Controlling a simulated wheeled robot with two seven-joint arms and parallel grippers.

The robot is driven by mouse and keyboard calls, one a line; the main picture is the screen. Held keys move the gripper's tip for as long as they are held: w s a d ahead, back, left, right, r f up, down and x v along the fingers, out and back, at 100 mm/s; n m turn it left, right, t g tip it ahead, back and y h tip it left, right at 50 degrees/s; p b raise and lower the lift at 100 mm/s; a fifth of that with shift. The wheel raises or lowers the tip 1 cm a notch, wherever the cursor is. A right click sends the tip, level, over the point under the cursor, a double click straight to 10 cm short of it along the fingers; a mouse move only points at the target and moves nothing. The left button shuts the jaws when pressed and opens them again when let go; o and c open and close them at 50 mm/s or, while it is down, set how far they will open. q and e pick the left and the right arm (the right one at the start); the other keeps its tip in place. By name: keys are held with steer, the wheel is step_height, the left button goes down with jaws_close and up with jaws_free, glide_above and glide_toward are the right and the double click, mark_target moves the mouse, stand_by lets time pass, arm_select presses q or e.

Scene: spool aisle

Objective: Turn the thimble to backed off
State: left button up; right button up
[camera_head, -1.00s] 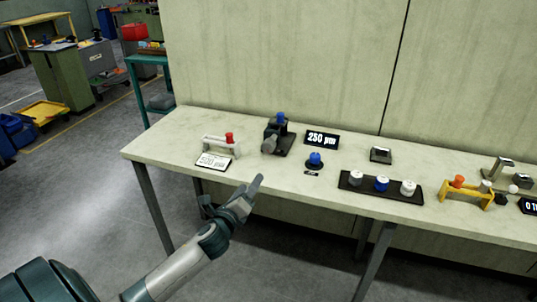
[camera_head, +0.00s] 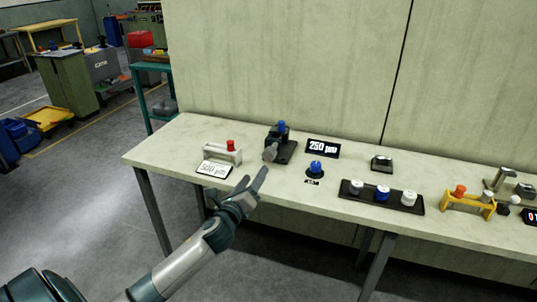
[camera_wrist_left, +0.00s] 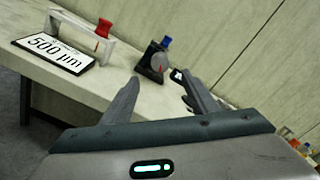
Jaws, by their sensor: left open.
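A dark gauge stand (camera_head: 285,149) with a blue knob on top (camera_head: 282,126) sits on the bench. A grey cylinder that looks like the thimble (camera_head: 270,152) faces the front of it. In the left wrist view the stand (camera_wrist_left: 149,72) and its grey thimble (camera_wrist_left: 158,63), with a small red mark, lie beyond my fingertips. My left gripper (camera_head: 240,184) is open and empty at the bench's front edge, short of the thimble and not touching it. The fingers (camera_wrist_left: 156,82) stand apart in the wrist view. My right gripper is not in view.
Left of the stand are a white frame with a red knob (camera_head: 231,146) and a "500 µm" card (camera_head: 214,168). A "250 µm" sign (camera_head: 323,148), a blue knob (camera_head: 316,167) and a dark tray (camera_head: 417,209) of spools stand to the right. A wall backs the bench (camera_head: 160,150).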

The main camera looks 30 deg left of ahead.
mark_target(267, 156)
arm_select(q)
steer(key=p+x, duration=0.1)
steer(key=x, duration=1.1)
steer(key=shift+w, duration=0.3)
steer(key=shift+w+a, duration=0.15)
steer(key=shift+w, duration=0.6)
steer(key=c, duration=1)
steer(key=shift+c, duration=0.2)
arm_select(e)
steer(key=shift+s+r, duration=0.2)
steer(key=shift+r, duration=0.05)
